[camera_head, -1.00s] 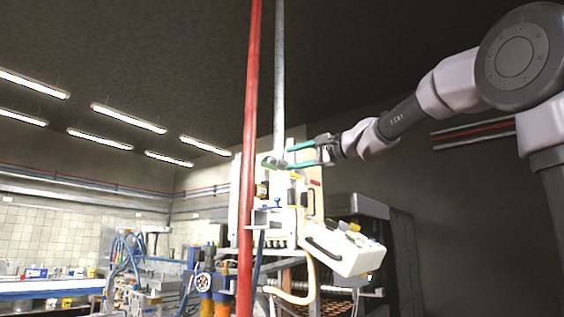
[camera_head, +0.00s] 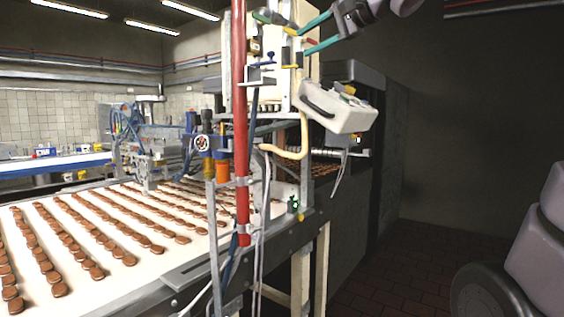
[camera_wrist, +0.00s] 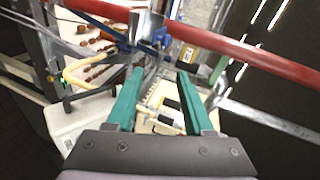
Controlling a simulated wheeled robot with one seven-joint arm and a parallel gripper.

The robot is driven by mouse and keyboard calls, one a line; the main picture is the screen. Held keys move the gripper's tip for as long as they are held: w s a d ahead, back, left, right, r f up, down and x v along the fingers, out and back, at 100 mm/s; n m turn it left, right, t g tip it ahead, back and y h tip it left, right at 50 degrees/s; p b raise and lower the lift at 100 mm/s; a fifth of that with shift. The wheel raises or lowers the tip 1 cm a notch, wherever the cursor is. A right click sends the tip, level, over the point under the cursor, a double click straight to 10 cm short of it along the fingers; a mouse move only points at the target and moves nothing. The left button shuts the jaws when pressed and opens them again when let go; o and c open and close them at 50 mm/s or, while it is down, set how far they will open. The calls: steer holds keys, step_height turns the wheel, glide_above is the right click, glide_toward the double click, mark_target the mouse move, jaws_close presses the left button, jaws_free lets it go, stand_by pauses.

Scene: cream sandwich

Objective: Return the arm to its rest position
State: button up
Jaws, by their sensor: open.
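My gripper (camera_head: 304,42) is at the top of the head view, its two teal fingers apart. They point left, in front of or beside the upper part of a pale machine panel (camera_head: 297,75). In the wrist view the open fingers (camera_wrist: 159,72) point away from me with nothing held between them. Pale machine parts show beyond and below the gap. I cannot tell whether a fingertip touches the panel. Most of my arm is cut off by the head view's top edge.
A red pole (camera_head: 240,130) stands left of the panel and crosses the wrist view (camera_wrist: 240,58) just beyond the fingertips. A white control box (camera_head: 338,108) hangs below my gripper. A conveyor (camera_head: 185,245) with rows of brown biscuits runs left. The dark floor (camera_head: 410,260) at right looks clear.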

steer(key=s+d+f+g+h, duration=0.1)
steer(key=s+d+f+h, duration=0.2)
steer(key=f, duration=0.6)
steer(key=s+d+f+n+h, duration=0.1)
steer(key=s+d+f+h, duration=0.2)
steer(key=s+d+f, duration=0.5)
steer(key=s+d+f+n+g+h, duration=0.1)
steer(key=s+d+f+h, duration=0.2)
steer(key=f, duration=0.7)
steer(key=s+d, duration=0.2)
steer(key=d, duration=0.1)
steer(key=shift+s+d+g, duration=0.3)
steer(key=shift+s+d, duration=0.05)
steer(key=shift+s, duration=0.05)
steer(key=shift+r, duration=0.1)
